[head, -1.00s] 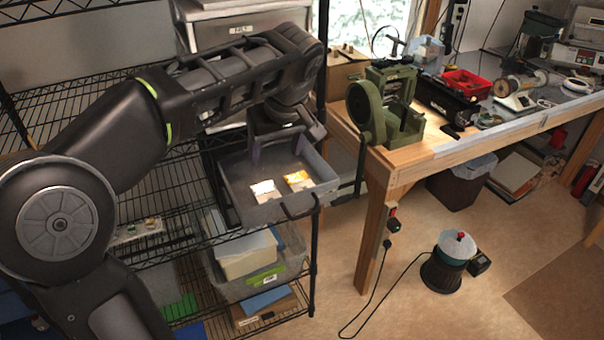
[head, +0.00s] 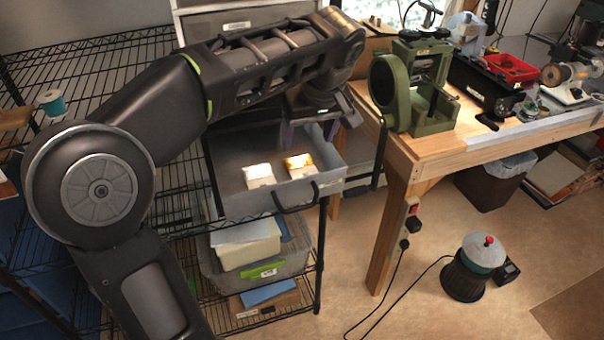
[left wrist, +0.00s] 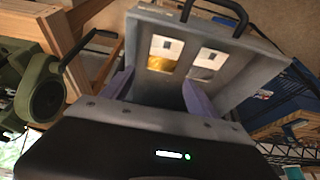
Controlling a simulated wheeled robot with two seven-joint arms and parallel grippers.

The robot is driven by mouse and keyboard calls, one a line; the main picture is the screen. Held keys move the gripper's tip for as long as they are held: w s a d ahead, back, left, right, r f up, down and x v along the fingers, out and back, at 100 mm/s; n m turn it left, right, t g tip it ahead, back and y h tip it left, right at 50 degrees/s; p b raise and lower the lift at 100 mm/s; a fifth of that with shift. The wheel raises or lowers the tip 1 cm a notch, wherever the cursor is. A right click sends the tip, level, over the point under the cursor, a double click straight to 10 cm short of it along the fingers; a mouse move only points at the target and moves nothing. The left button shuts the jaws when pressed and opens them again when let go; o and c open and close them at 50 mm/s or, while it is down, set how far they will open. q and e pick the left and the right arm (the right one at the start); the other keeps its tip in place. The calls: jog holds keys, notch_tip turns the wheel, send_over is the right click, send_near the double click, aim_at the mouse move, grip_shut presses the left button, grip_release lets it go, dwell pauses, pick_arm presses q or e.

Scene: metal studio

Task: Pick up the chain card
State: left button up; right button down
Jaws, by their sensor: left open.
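Two small cards lie in an open grey drawer (head: 236,203). One card (head: 259,175) is white with a silvery part, and the other (head: 300,166) is white with a gold-orange part. I cannot tell which is the chain card. In the left wrist view the gold card (left wrist: 164,53) and the silvery card (left wrist: 207,61) lie side by side beyond the fingers. My left gripper (head: 309,138) is open and empty at the back of the drawer, apart from both cards. Its two purplish fingers also show in the left wrist view (left wrist: 157,88). My right gripper is not in view.
The drawer has a dark front handle (head: 297,199) and raised walls. A wooden workbench (head: 420,160) with a green machine (head: 425,95) stands close on the right. Wire shelving (head: 100,75) is on the left, with bins (head: 250,250) below the drawer.

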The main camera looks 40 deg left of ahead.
aim_at(300, 163)
pick_arm(q)
jog(key=shift+f, duration=0.5)
jog(key=shift+x, duration=1.3)
jog(key=shift+f, duration=0.1)
jog(key=p+x, duration=0.1)
jog(key=x, duration=0.4)
jog(key=shift+s+a, duration=0.1)
jog(key=shift+a, duration=0.1)
jog(key=shift+c, duration=0.4)
